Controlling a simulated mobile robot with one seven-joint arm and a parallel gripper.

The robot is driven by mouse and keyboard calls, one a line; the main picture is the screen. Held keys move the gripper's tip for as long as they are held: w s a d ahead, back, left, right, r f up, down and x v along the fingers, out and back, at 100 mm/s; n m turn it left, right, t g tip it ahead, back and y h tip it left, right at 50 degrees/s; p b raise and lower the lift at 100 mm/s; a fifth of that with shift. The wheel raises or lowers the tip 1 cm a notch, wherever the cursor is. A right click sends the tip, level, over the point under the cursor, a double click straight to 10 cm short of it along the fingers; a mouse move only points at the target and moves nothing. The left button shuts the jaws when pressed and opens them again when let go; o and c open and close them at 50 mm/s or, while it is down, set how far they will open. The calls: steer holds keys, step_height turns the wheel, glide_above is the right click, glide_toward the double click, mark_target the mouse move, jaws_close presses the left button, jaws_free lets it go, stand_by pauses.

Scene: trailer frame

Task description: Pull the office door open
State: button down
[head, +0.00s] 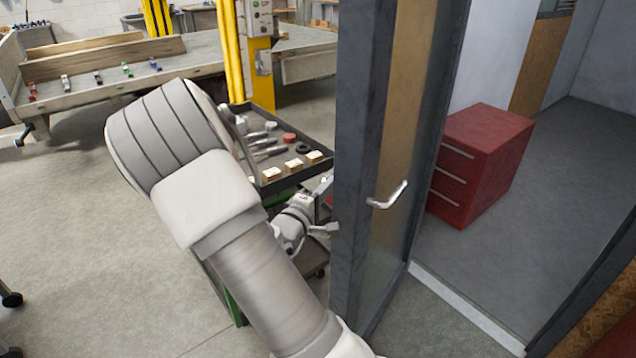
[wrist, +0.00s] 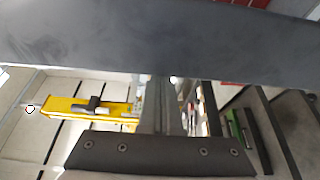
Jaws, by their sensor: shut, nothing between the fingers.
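The office door (head: 358,120) has a dark grey frame and a tan panel. It stands open, swung out from the doorway, with its free edge towards me in the middle of the head view. A silver lever handle (head: 388,195) is on its right-hand face, apart from my gripper. My gripper (head: 325,230) is on the other side of the door, low and close to its edge, and the door partly hides it. In the wrist view the door's grey frame (wrist: 150,45) crosses the top, close beyond my gripper's fingers (wrist: 165,100), which are together and empty. I cannot tell whether they touch the door.
A cart with a black tool tray (head: 265,175) stands just behind my gripper. A yellow post (head: 258,75) and a long workbench (head: 100,90) are farther back. A red drawer cabinet (head: 490,150) stands inside the office. The floor at left (head: 80,240) is mostly clear.

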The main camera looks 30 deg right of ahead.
steer(key=shift+s+d, duration=0.35)
steer(key=shift+s, duration=0.5)
steer(key=shift+w, duration=0.2)
